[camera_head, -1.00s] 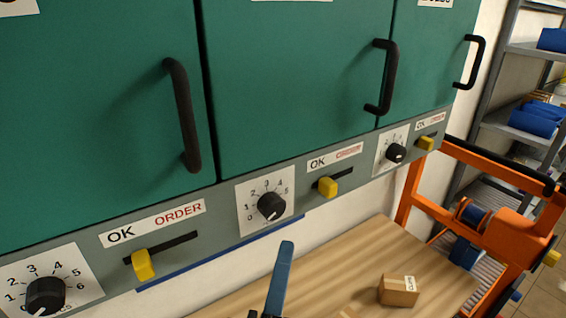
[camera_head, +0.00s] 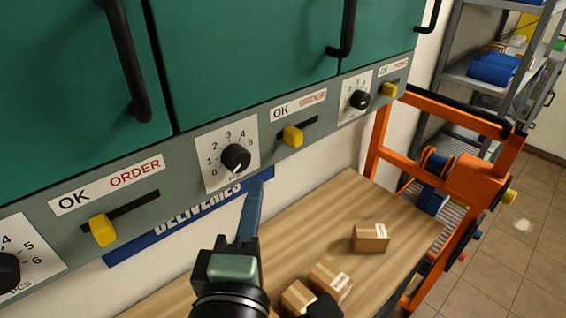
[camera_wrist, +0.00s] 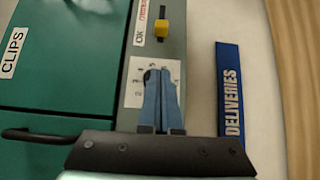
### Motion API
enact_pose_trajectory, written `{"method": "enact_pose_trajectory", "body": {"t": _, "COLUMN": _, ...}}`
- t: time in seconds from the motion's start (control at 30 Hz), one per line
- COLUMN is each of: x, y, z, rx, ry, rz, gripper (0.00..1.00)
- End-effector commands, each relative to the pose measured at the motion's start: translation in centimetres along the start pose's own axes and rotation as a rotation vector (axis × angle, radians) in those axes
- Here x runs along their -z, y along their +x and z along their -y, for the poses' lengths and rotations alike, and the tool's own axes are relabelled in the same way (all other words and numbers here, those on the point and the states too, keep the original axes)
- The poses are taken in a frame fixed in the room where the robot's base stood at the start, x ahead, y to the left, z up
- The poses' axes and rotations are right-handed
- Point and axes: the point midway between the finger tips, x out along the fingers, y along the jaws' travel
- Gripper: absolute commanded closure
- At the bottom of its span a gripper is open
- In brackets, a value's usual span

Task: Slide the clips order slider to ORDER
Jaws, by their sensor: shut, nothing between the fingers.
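The clips order slider is the middle one on the grey panel, under the door labelled CLIPS. Its yellow knob (camera_head: 292,136) sits at the left, OK end of a short black slot, and the slot runs on toward ORDER. In the wrist view the knob (camera_wrist: 161,28) is near the top, beyond the fingertips. My gripper (camera_head: 257,184) is shut and empty, blue fingers pointing up, below and left of the knob and apart from it. In the wrist view my gripper (camera_wrist: 160,72) overlaps the dial, partly hiding it; contact cannot be told.
The middle dial (camera_head: 236,158) lies left of the knob. Other yellow knobs show at the left (camera_head: 103,230) and right (camera_head: 389,89). A blue DELIVERIES sign (camera_head: 140,247) is below the panel. Cartons (camera_head: 371,237) lie on the wooden bench (camera_head: 325,222). An orange frame (camera_head: 460,170) stands right.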

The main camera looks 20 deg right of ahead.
Motion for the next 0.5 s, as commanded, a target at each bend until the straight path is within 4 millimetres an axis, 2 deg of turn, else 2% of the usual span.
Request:
{"method": "enact_pose_trajectory", "body": {"t": 0.07, "x": 0.0, "y": 0.6, "z": 0.6, "rx": -0.006, "ry": 0.003, "rz": 0.003, "gripper": 1.0}}
{"method": "enact_pose_trajectory", "body": {"t": 0.47, "x": 0.0, "y": 2.6, "z": 0.3, "rx": -0.004, "ry": 0.0, "rz": 0.001, "gripper": 1.0}}
{"method": "enact_pose_trajectory", "body": {"t": 0.5, "x": -0.1, "y": 3.7, "z": -0.3, "rx": 0.003, "ry": -0.003, "rz": 0.004, "gripper": 1.0}}
